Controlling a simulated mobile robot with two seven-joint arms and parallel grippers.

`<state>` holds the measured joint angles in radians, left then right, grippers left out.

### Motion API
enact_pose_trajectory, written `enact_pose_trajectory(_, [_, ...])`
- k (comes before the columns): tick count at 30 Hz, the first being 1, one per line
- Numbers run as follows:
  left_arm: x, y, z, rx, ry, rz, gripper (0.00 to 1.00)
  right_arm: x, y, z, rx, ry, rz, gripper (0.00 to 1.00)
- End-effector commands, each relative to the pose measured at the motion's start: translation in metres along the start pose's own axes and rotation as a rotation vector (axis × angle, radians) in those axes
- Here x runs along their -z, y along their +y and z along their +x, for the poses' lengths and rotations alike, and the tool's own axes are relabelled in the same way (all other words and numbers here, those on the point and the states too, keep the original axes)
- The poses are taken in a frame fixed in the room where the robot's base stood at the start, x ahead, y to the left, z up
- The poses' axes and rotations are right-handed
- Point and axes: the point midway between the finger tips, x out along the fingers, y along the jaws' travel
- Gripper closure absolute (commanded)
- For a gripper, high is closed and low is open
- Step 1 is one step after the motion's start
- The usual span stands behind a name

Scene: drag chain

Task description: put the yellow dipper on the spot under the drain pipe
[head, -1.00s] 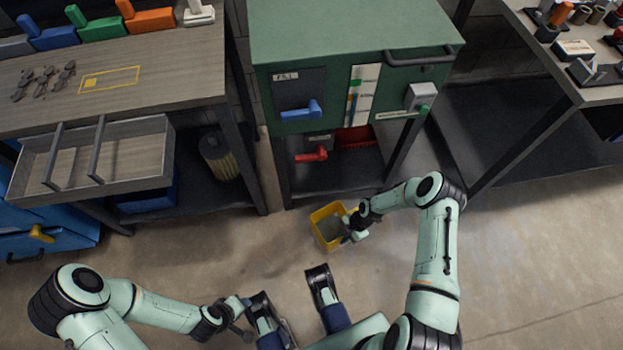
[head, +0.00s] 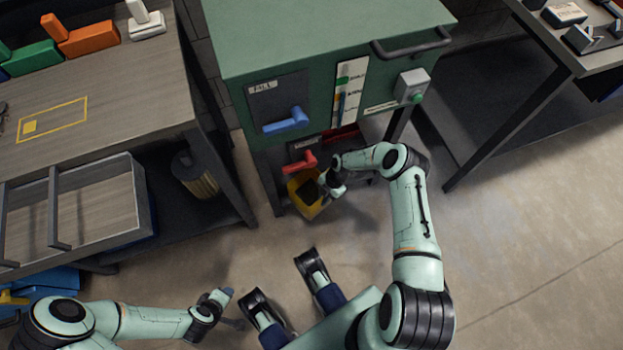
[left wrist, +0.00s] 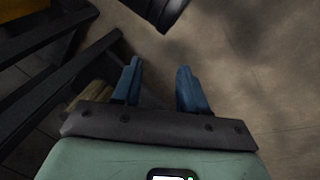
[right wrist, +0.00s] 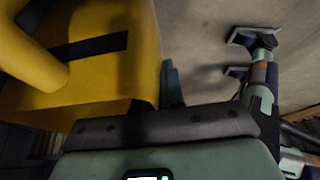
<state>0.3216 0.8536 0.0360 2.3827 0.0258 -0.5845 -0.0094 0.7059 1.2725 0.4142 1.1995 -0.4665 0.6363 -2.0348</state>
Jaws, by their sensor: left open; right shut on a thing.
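The yellow dipper (head: 298,203) is an open box at the front opening of the green cabinet, close under the red lever (head: 301,162). My right gripper (head: 328,188) is shut on its right side. In the right wrist view the dipper's yellow wall (right wrist: 143,50) with a black stripe fills the left; one finger shows beside it, the other is hidden. A drain pipe and the spot under it cannot be made out; the dipper and my arm cover that area. My left gripper (head: 224,297) is open and empty over the floor; its blue fingers (left wrist: 160,88) stand apart.
The green cabinet (head: 330,30) has a blue lever (head: 287,121) above the red one, and dark legs around its lower opening. A workbench (head: 120,95) with an open drawer (head: 100,205) stands left. Another bench (head: 540,45) stands right. The floor in front is clear.

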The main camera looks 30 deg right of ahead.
Motion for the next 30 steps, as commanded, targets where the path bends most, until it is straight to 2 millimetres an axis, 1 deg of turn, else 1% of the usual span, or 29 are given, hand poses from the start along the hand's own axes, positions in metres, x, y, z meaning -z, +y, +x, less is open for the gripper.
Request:
enact_pose_trajectory(1, [0.006,-0.004,0.01,0.003,0.017,-0.003,0.57,-0.006,0.015,0.001,-0.007,-0.002,-0.001,1.0])
enact_pose_trajectory(3, [0.011,-0.008,0.018,0.009,0.033,-0.007,0.57,-0.011,0.03,-0.001,-0.007,-0.001,-0.002,1.0])
enact_pose_trajectory(4, [0.011,-0.011,0.021,0.013,0.032,-0.009,0.57,-0.013,0.035,-0.002,-0.006,-0.001,-0.002,1.0])
enact_pose_trajectory(6, [-0.005,-0.021,0.029,0.032,-0.019,-0.019,0.57,-0.018,0.046,-0.004,-0.005,-0.001,-0.002,1.0])
enact_pose_trajectory(12, [-0.038,-0.046,0.046,0.077,-0.122,-0.046,0.57,-0.028,0.074,-0.01,-0.006,0.0,-0.001,1.0])
enact_pose_trajectory(18, [-0.056,-0.059,0.053,0.102,-0.179,-0.064,0.57,-0.032,0.086,-0.012,-0.004,0.001,-0.001,1.0])
enact_pose_trajectory(23, [-0.064,-0.064,0.056,0.112,-0.202,-0.071,0.57,-0.034,0.091,-0.014,-0.004,0.001,-0.002,1.0])
enact_pose_trajectory(26, [-0.076,-0.072,0.061,0.128,-0.242,-0.083,0.57,-0.037,0.1,-0.015,-0.007,0.0,-0.001,1.0])
enact_pose_trajectory(28, [-0.085,-0.079,0.063,0.142,-0.27,-0.093,0.57,-0.042,0.098,-0.002,-0.003,0.003,0.001,1.0])
enact_pose_trajectory(30, [-0.094,-0.084,0.064,0.153,-0.298,-0.102,0.57,-0.046,0.098,0.008,-0.002,0.003,0.001,1.0])
